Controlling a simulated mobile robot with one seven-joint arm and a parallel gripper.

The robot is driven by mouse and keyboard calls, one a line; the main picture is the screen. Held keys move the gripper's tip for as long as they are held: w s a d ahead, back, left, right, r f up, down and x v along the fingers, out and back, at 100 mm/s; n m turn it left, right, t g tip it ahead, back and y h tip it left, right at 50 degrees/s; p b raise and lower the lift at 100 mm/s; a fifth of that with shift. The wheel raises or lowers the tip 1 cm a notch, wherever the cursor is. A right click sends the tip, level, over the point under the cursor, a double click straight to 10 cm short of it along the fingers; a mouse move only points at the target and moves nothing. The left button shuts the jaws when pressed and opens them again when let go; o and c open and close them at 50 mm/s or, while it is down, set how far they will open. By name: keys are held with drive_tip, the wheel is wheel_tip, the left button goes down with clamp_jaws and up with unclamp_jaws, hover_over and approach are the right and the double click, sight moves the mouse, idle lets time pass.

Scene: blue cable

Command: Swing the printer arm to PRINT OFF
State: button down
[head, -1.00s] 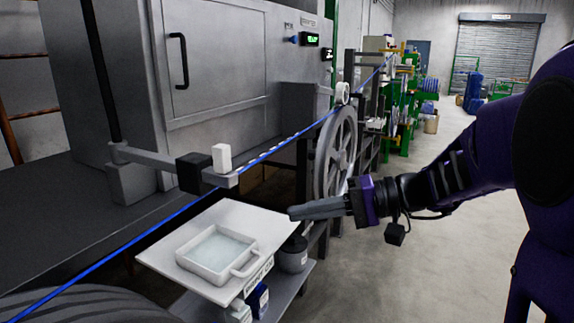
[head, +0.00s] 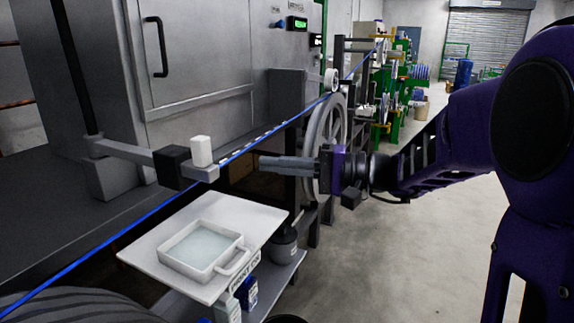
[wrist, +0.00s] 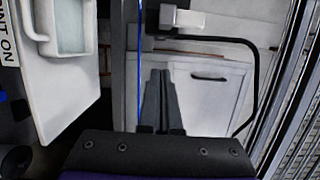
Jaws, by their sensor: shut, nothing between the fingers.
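The printer arm (head: 130,150) is a grey bar reaching out from an upright post. It carries a dark block (head: 172,167) and an upright white knob (head: 201,151) near its end. The blue cable (head: 140,221) runs diagonally past the arm's end. My gripper (head: 262,163) is shut and empty, pointing left, to the right of the knob and close to the cable in the head view. In the wrist view, my shut fingers (wrist: 161,73) point up the picture, with the white knob (wrist: 190,19) and dark block (wrist: 167,16) beyond them. The cable (wrist: 139,70) is just left of the fingers.
A white plate (head: 230,208) holding a white tray (head: 200,272) stands below the arm; its label reads PRINT ON in the wrist view (wrist: 8,32). A large grey wheel (head: 327,140) is behind my gripper. Open floor (head: 420,260) lies to the right.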

drive_tip(key=s+a, duration=0.3)
drive_tip(key=a, duration=0.3)
drive_tip(key=shift+a, duration=0.35)
